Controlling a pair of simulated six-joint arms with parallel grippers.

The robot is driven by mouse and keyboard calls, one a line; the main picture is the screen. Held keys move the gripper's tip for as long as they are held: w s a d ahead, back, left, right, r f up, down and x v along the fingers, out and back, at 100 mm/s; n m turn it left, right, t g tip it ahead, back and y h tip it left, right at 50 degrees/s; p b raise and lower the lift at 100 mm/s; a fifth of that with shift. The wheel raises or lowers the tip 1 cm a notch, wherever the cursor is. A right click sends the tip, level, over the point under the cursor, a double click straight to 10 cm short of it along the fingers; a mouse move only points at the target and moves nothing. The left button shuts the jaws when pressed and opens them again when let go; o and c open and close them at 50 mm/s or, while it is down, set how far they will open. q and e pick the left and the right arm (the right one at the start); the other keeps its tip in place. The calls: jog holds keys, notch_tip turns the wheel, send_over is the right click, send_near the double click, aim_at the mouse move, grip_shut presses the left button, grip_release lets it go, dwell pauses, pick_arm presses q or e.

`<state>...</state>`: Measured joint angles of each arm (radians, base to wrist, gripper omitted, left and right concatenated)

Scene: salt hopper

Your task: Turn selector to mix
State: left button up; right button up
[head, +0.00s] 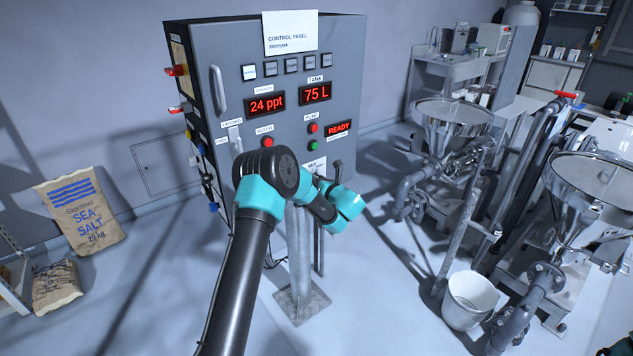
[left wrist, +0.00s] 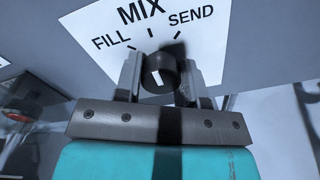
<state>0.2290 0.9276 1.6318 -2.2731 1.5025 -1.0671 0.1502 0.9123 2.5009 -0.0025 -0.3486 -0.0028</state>
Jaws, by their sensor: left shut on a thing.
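The selector knob (left wrist: 160,72) is a small black cylinder with a white mark on its face. It sits on a white plate (left wrist: 105,50) lettered FILL, MIX and SEND, with MIX at the top middle. The white mark stands nearly upright with a slight lean; I cannot tell for certain which label it points at. My left gripper (left wrist: 158,80) is shut on the knob, one finger on each side. In the head view my left arm covers the knob, and only part of the plate (head: 315,165) shows. My right gripper is not in view.
The grey control panel (head: 230,60) shows 24 ppt, 75 L and READY. Lit buttons and a lever (head: 235,138) are on its front. A post stands below my wrist. Steel hoppers (head: 455,120) and a white bucket (head: 470,298) stand right; a salt sack (head: 80,212) is left.

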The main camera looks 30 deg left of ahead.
pick_arm(q)
jog(key=o, duration=0.9)
jog(key=v, duration=1.7)
jog(key=shift+d, duration=0.25)
